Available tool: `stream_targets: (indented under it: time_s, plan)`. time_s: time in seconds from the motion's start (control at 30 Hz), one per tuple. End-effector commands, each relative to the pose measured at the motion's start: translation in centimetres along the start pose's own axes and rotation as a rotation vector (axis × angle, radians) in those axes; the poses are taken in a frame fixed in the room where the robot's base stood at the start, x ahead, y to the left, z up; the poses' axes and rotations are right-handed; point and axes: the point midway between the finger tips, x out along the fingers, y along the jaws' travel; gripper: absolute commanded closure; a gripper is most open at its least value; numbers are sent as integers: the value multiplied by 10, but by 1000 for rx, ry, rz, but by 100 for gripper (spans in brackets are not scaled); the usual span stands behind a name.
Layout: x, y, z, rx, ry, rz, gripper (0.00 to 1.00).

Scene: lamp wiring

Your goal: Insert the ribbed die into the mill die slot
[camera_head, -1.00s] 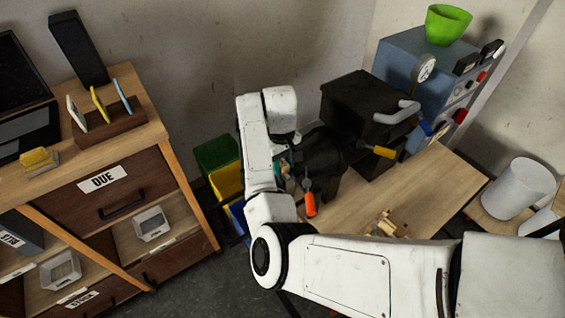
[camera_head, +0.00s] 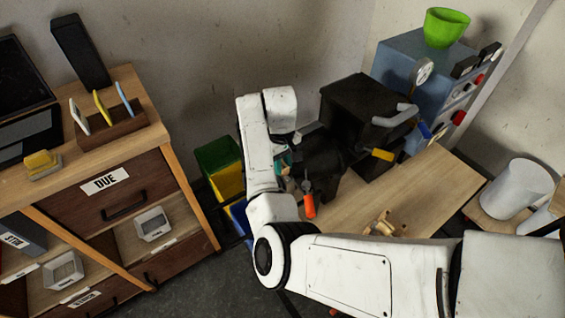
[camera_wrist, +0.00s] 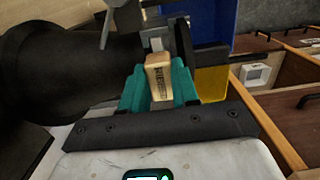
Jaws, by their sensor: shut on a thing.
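The ribbed die (camera_wrist: 160,78) is a small tan block with dark lettering on its face, seen in the wrist view. My gripper (camera_wrist: 160,85) has teal fingers on either side of it and is shut on it. The black mill (camera_wrist: 75,75) fills the left of the wrist view, and grey metal parts stand just beyond the die. The die slot cannot be made out clearly, nor whether the die is inside it. In the head view the mill (camera_head: 322,160) is partly behind my arm, and a bit of my teal gripper (camera_head: 284,166) shows beside it.
A black machine (camera_head: 365,105) with a grey handle stands behind the mill, next to a blue cabinet (camera_head: 400,55) with a gauge. Small wooden pieces (camera_head: 385,224) lie on the bench (camera_head: 430,195). Green, yellow and blue bins (camera_head: 218,160) stand left of my arm.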

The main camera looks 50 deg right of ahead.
Motion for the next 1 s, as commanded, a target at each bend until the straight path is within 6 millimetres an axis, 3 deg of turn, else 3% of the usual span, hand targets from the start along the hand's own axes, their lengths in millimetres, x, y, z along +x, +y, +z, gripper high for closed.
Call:
stream_targets:
  time_s: [0.27, 0.3, 0.6, 0.87, 1.0]
  plan:
    - [1, 0, 0, 0, 1, 0, 100]
    - [1, 0, 0, 0, 1, 0, 68]
    - [1, 0, 0, 0, 0, 0, 41]
    - [0, 0, 0, 0, 0, 0, 41]
    - [-13, 0, -1, 0, 3, 1, 41]
